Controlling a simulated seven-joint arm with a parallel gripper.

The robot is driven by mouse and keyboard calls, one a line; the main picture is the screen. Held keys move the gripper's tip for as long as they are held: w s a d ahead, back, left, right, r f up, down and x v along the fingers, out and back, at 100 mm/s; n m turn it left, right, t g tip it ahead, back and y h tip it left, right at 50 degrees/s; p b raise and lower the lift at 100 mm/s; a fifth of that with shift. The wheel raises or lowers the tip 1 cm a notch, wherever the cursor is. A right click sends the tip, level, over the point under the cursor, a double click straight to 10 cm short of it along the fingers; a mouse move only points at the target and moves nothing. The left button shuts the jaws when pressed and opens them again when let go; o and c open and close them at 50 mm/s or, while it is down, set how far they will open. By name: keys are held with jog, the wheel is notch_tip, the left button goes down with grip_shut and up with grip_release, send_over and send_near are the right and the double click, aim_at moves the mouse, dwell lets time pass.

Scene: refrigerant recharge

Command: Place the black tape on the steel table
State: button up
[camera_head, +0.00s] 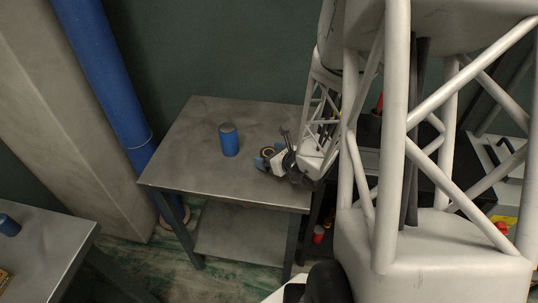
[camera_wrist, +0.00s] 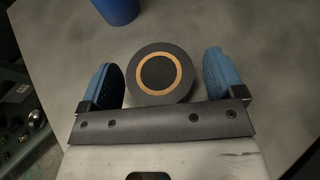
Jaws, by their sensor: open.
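The black tape (camera_wrist: 158,73) is a dark roll with an orange-tan inner ring, resting on the steel table (camera_wrist: 258,32) in the wrist view. My gripper (camera_wrist: 163,75) is open, with one blue fingertip pad on each side of the roll and a gap to each. In the head view the tape (camera_head: 267,152) is small and partly hidden by my gripper (camera_head: 270,158), over the right part of the steel table (camera_head: 188,165). The tape appears to rest on the tabletop.
A blue can (camera_head: 229,140) stands on the table left of my gripper; it also shows at the top of the wrist view (camera_wrist: 116,8). A second table (camera_head: 45,235) with a blue object (camera_head: 8,225) is at the lower left. The table's left half is mostly clear.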

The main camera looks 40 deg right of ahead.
aim_at(268, 154)
jog(key=shift+v, duration=1.75)
jog(key=shift+a+r, duration=0.1)
jog(key=shift+w+a+r+n, duration=0.15)
jog(key=shift+r+n, duration=0.05)
jog(key=shift+n, duration=0.1)
jog(key=s+a+r+n+g+y, duration=0.2)
jog(key=a+r+n+g+y, duration=0.15)
jog(key=a+r+n, duration=0.45)
jog(key=s+a+r+n+g+y, duration=0.1)
jog(key=a+r+n+g+y, duration=0.3)
jog(key=a+n, duration=0.65)
jog(key=s+a+r+n+g+h, duration=0.1)
jog(key=s+r+n+g+h, duration=0.2)
jog(key=s+r+n+h, duration=0.6)
notch_tip(268, 154, up, 5)
jog(key=s+n, duration=0.2)
jog(key=n, duration=0.4)
jog(key=shift+a+h, duration=0.35)
